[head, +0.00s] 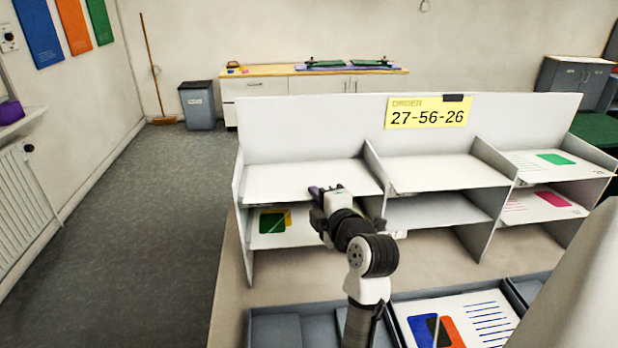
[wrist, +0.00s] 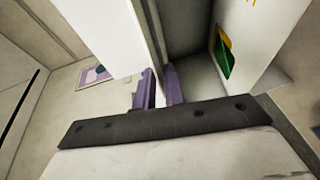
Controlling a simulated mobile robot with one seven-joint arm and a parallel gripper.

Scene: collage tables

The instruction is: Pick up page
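A page with a green and yellow print (head: 272,221) lies in the lower left compartment of the white sorting rack (head: 300,130). In the wrist view, a white sheet with a green and yellow print (wrist: 224,52) is at the upper right. My gripper (head: 316,193) is in front of the left column. Its purple fingers (wrist: 159,86) are a narrow gap apart, with no page seen between them.
A yellow sign (head: 428,112) on the rack reads 27-56-26. Grey trays (head: 276,330) line the near table edge. Rack dividers (head: 372,165) stand close to my gripper. The floor (head: 120,240) at left is clear. A bin (head: 198,105) and cabinet (head: 310,85) stand behind.

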